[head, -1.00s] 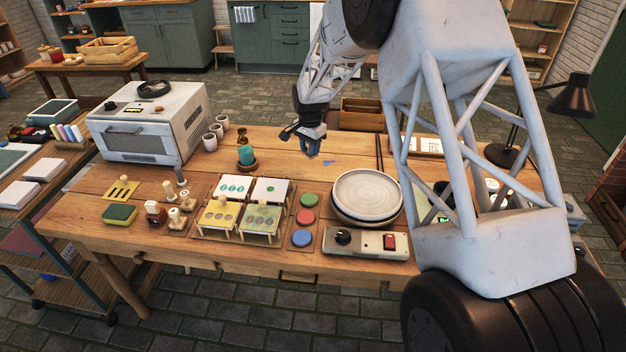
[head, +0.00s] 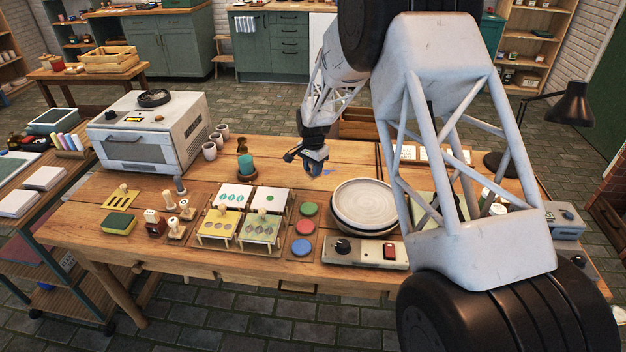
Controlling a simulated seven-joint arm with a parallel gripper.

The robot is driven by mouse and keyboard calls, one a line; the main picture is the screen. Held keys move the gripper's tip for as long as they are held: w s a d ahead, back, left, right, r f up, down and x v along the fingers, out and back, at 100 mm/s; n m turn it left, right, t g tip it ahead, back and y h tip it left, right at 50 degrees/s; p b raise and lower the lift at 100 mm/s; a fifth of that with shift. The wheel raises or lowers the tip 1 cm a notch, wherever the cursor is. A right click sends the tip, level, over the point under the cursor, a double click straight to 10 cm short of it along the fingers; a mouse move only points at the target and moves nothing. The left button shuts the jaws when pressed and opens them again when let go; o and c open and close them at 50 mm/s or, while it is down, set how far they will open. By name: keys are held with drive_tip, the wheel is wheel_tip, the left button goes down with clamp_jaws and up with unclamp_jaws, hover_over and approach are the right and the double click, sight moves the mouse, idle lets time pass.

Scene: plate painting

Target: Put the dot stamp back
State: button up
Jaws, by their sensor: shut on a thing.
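Tile stands (head: 240,240) and red, green and blue pads (head: 302,248) lie between the stamps and the plates (head: 364,203). A white kiln-like box (head: 140,140) fills the back left.

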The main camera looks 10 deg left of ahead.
sight(313, 178)
drive_tip(key=shift+f, duration=0.6)
drive_tip(key=shift+f, duration=1.85)
drive_tip(key=shift+f, duration=0.1)
drive_tip(key=o, duration=0.8)
drive_tip(key=shift+c, duration=0.2)
wheel_tip(313, 178, up, 12)
drive_tip(key=shift+f, duration=0.2)
drive_tip(key=shift+r, duration=0.3)
